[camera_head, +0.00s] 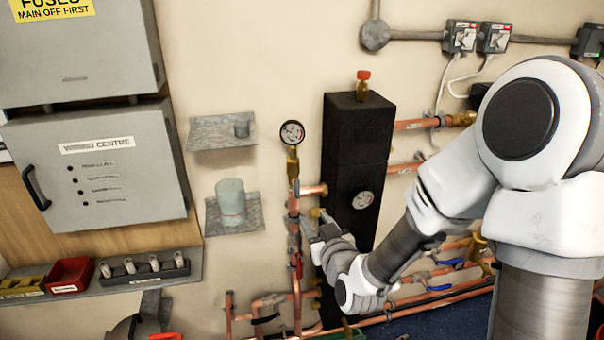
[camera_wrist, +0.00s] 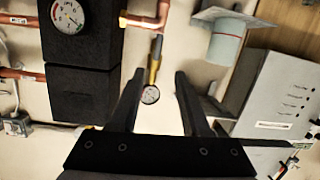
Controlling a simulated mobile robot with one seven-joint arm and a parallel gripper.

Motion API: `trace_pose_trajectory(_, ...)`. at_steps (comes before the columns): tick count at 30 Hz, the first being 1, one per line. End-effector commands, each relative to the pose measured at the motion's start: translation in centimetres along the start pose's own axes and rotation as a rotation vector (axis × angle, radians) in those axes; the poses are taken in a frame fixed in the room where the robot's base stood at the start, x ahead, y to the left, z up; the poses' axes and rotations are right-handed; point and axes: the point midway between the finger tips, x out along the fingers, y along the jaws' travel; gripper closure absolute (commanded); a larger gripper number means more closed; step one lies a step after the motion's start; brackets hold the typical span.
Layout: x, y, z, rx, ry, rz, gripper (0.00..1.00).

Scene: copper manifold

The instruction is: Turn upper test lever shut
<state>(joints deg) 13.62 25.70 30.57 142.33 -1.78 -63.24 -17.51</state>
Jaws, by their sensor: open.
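A vertical copper pipe (camera_head: 295,210) carries a brass fitting (camera_head: 292,168) and a round gauge (camera_head: 292,133) at its top. A small red lever (camera_head: 298,264) shows on this pipe lower down; I cannot tell whether it is the upper test lever. A small brass-yellow part (camera_head: 316,212) sits just above my gripper (camera_head: 314,240). My gripper is beside the pipe, its fingers apart and empty. In the wrist view, turned upside down, the open fingers (camera_wrist: 157,78) stand either side of the gauge (camera_wrist: 150,94) and brass fitting (camera_wrist: 155,58). No lever shows clearly there.
A black insulated block (camera_head: 350,150) with a second gauge (camera_head: 362,200) stands right of the pipe. Blue-handled valves (camera_head: 440,287) sit on pipes at lower right. A grey shelf with a cylinder (camera_head: 231,203) is at left, beside a grey cabinet (camera_head: 105,190).

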Motion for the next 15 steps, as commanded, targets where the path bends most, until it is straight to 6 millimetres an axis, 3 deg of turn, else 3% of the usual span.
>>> trace_pose_trajectory(3, 0.4, -0.5, 0.8, 0.047, 0.085, 0.016, 0.53)
trace_pose_trajectory(11, 0.4, -0.5, 0.6, 0.092, 0.186, 0.051, 0.53)
trace_pose_trajectory(15, 1.3, -0.4, 0.3, 0.094, 0.192, 0.054, 0.53)
